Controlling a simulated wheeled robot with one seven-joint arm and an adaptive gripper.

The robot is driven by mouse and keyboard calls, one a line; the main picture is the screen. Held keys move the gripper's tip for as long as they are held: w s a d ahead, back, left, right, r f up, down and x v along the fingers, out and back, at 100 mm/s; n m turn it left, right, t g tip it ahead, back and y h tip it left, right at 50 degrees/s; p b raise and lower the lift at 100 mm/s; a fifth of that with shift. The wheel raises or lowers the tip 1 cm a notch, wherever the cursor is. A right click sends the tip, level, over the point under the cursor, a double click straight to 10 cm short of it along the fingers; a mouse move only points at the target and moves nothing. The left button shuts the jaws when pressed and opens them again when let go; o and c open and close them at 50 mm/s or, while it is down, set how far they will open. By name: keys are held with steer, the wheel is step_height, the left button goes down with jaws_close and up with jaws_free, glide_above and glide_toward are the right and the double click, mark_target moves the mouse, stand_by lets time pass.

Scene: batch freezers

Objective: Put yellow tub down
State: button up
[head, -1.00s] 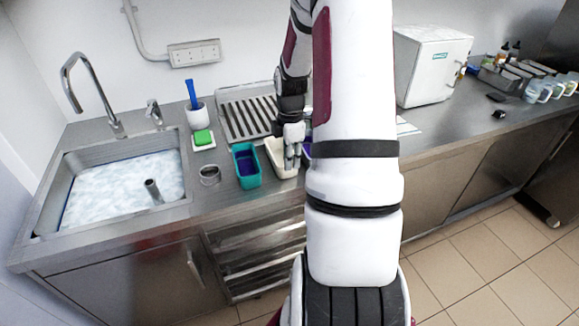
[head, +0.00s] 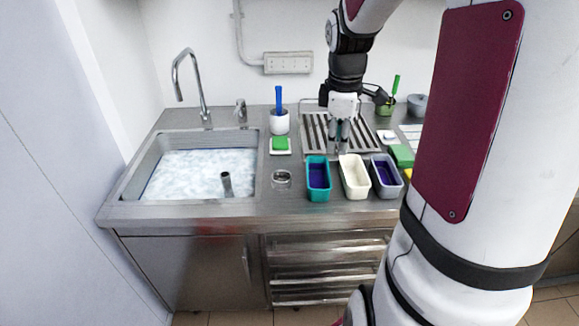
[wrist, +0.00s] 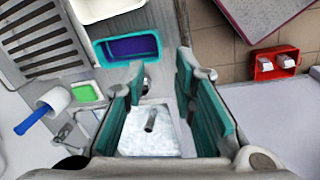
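A pale cream tub (head: 356,191) stands upright on the steel counter, between a teal tub (head: 318,195) and a lavender tub (head: 389,190). No tub is in my gripper. My gripper (head: 342,150) points down just behind and above the cream tub, by the front of the slatted drainer. In the wrist view its two teal-padded fingers (wrist: 160,76) are apart with nothing between them. The cream tub's edge (wrist: 107,11) and the teal tub (wrist: 99,52) show beyond them. A bit of yellow (head: 408,174) peeks out beside my arm; most of it is hidden.
A foam-filled sink (head: 140,196) lies left, with a tap. A metal ring (head: 282,180), a green sponge (head: 280,143) and a white pot (head: 279,123) with a blue handle stand between sink and tubs. My arm hides the counter's right side.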

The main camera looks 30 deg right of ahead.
steer(key=s+a+r+m+t, duration=0.1)
steer(key=s+a+r+m, duration=0.2)
steer(key=a, duration=0.4)
steer(key=s+a+r+m+t+y, duration=0.1)
steer(key=s+a+r, duration=0.3)
steer(key=a, duration=0.4)
steer(key=s+a+r+m+t, duration=0.2)
steer(key=s+a+r+m, duration=0.1)
steer(key=s+a, duration=0.3)
steer(key=shift+a+r+m, duration=0.25)
steer(key=shift+a+m, duration=0.55)
steer(key=shift+a, duration=0.25)
